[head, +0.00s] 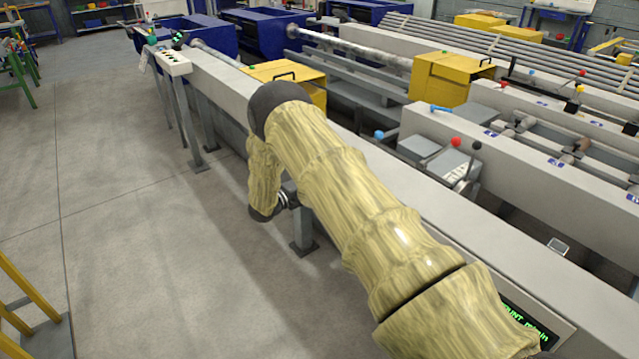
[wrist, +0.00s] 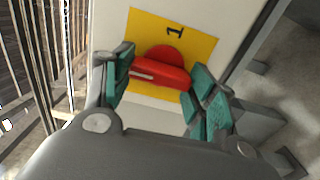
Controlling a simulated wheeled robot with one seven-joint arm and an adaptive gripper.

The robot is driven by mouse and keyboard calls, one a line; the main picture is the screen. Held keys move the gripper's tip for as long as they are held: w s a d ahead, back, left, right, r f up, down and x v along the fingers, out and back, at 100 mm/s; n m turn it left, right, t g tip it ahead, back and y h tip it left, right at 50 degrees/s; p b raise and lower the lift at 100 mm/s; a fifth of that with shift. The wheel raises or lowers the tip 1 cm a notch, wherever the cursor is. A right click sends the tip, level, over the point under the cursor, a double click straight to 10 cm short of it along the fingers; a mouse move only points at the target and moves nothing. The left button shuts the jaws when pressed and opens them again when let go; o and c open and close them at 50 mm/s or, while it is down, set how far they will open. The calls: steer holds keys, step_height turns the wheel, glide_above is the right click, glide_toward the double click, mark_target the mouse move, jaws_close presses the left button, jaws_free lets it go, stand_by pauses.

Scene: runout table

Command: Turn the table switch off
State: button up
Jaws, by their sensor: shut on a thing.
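The table switch (wrist: 165,74) is a red rotary knob with a bar handle on a yellow plate (wrist: 200,45), seen in the wrist view. A black "1" is on the plate above the knob. The handle lies nearly crosswise in that view, with a pale mark at its left end. My gripper (wrist: 160,79) is shut on the handle, with one teal-padded finger at each end of it. In the head view my arm covers the switch, and only a small dark part by my wrist shows beside the table leg.
The long grey runout table (head: 225,88) runs alongside my arm, with a yellow box (head: 312,87) on it. A control box on a stand (head: 172,62) is at the upper left. Open concrete floor lies left. A yellow frame (head: 25,285) stands at lower left.

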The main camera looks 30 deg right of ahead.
steer(key=o, duration=1)
steer(key=shift+a, duration=0.1)
steer(key=a, duration=1.2)
steer(key=shift+s, duration=0.4)
steer(key=shift+d, duration=0.1)
